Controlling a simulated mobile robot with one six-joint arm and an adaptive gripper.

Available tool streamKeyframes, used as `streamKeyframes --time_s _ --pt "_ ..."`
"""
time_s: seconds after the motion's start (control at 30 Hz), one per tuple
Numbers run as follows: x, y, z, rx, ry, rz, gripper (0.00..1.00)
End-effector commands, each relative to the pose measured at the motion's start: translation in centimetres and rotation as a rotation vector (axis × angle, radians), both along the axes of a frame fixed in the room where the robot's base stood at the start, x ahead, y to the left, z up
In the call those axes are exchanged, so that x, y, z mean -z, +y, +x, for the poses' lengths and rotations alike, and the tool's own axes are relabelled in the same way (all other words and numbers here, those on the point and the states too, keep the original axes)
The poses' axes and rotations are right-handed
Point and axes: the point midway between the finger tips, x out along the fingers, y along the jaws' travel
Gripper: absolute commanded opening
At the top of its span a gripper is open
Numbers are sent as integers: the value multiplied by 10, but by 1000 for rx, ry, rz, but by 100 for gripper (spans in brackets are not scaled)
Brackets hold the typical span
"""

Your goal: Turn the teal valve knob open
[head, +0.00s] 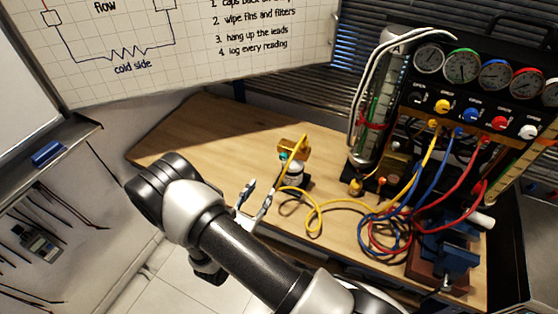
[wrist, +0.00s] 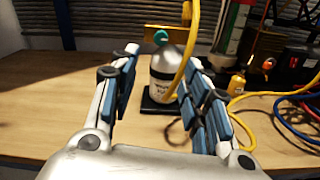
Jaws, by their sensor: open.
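The teal valve knob (wrist: 161,37) sits on top of a small silver cylinder (wrist: 167,75) with a dark band, upright on a black base (wrist: 158,103) on the workbench. In the head view the teal knob (head: 284,156) shows small, left of a yellow hose, with the cylinder (head: 294,172) below it. My gripper (wrist: 158,72) is open and empty, its blue-padded fingers left and right of the cylinder in the wrist view. In the head view my gripper (head: 256,201) is in front and left of the cylinder, apart from it.
A yellow hose (wrist: 190,45) runs up close beside the knob and cylinder. A gauge panel (head: 470,98), a tall glass tube (head: 375,120), coiled hoses (head: 395,235) and a blue vise (head: 450,250) stand to the right. The workbench (head: 195,130) is clear at left.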

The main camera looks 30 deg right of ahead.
Motion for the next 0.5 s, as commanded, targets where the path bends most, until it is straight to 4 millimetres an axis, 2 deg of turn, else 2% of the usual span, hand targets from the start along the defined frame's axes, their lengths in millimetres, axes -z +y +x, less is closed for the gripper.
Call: streamKeyframes --time_s 0.5 --pt "0 -90 67 8 -4 2 43"
